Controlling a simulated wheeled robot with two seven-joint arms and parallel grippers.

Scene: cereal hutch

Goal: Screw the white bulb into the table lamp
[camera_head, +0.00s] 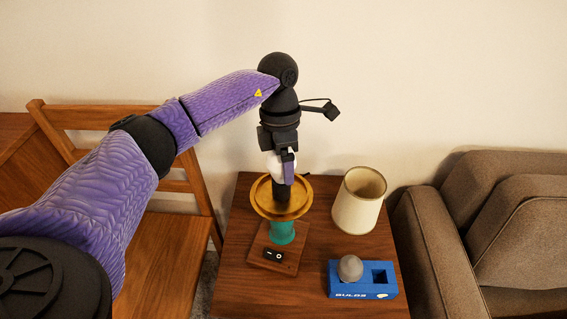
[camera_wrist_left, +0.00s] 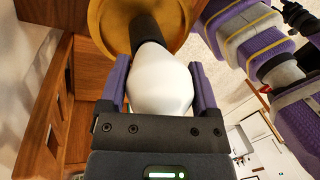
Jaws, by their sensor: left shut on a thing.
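My left gripper (camera_head: 283,165) points down over the table lamp and is shut on the white bulb (camera_head: 275,162). In the left wrist view the white bulb (camera_wrist_left: 160,82) sits between the two purple fingers of my left gripper (camera_wrist_left: 160,88). Its narrow end meets the dark socket (camera_wrist_left: 146,32), in line with it; I cannot tell how deep it is seated. The table lamp has a gold dish (camera_head: 262,206), a teal stem (camera_head: 282,232) and a wooden base with a switch (camera_head: 273,255). My right gripper is not in view.
A cream lampshade (camera_head: 358,203) stands on the wooden side table (camera_head: 325,262). A blue bulb holder (camera_head: 348,287) with a grey bulb (camera_head: 350,268) and an empty slot is at the front right. A wooden chair (camera_head: 165,235) stands left, a brown sofa (camera_head: 500,215) right.

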